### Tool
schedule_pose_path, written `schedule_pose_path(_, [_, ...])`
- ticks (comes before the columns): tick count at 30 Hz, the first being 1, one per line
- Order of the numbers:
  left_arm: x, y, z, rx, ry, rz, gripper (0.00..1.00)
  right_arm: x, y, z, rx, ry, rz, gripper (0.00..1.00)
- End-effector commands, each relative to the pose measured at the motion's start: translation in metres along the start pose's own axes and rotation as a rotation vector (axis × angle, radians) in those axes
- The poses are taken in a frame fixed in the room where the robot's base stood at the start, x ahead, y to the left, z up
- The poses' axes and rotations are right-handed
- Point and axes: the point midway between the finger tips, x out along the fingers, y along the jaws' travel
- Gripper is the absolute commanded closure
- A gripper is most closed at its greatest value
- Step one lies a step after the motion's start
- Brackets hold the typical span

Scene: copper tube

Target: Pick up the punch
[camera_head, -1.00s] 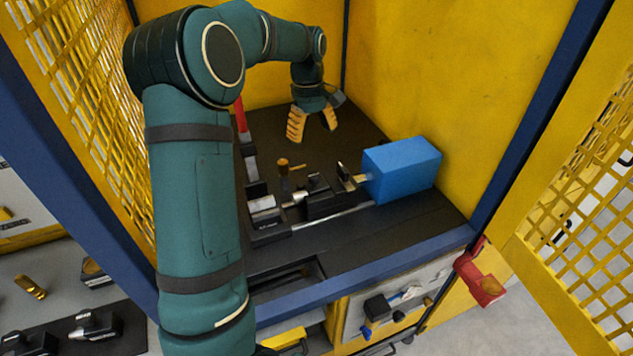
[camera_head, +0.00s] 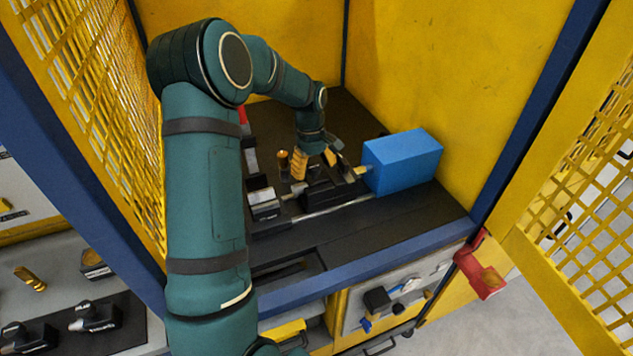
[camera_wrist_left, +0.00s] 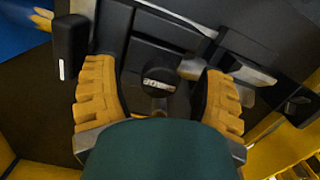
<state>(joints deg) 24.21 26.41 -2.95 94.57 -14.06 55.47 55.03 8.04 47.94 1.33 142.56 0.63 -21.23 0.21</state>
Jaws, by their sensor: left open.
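My left gripper (camera_head: 315,163) has its yellow ribbed fingers apart, just above the black fixture (camera_head: 318,192) inside the yellow enclosure. In the left wrist view the open gripper (camera_wrist_left: 160,92) has a finger on each side of a black round-ended part (camera_wrist_left: 158,79) with a white label. That part may be the punch; the label is too blurred to read. It sits in the fixture, and a gap shows between it and both fingers. Part of the fixture is hidden behind the fingers in the head view. My right gripper is not in view.
A blue box (camera_head: 402,162) stands right of the fixture, close to the gripper. A brass-coloured piece (camera_head: 283,160) stands to the left. The yellow wall (camera_head: 430,70) bounds the back. A grey bench at lower left carries a brass part (camera_head: 30,279) and black parts (camera_head: 95,318).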

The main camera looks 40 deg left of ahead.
Motion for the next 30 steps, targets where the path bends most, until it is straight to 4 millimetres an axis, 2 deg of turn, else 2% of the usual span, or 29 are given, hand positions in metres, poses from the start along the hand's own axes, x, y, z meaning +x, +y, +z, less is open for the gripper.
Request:
schedule_pose_path(3, [0.0071, -0.0001, 0.0005, 0.001, -0.001, -0.001, 0.3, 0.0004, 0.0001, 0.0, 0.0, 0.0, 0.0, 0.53])
schedule_pose_path(10, [0.0071, 0.0002, 0.0004, 0.001, 0.0, 0.0, 0.32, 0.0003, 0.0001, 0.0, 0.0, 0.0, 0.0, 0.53])
schedule_pose_path(14, [0.0069, 0.0002, 0.0004, 0.0, 0.0, 0.0, 0.77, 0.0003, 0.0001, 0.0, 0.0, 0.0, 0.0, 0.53])
schedule_pose_path(15, [0.0069, 0.0002, 0.0004, 0.0, 0.0, 0.0, 0.92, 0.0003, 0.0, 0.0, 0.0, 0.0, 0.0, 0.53])
schedule_pose_path(16, [0.0069, 0.0002, 0.0004, 0.0, 0.0, 0.0, 1.0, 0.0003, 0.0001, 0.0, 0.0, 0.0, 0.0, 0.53])
schedule_pose_path(30, [0.0037, 0.0005, 0.0013, 0.001, -0.001, 0.0, 1.0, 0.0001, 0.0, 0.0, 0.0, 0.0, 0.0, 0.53])
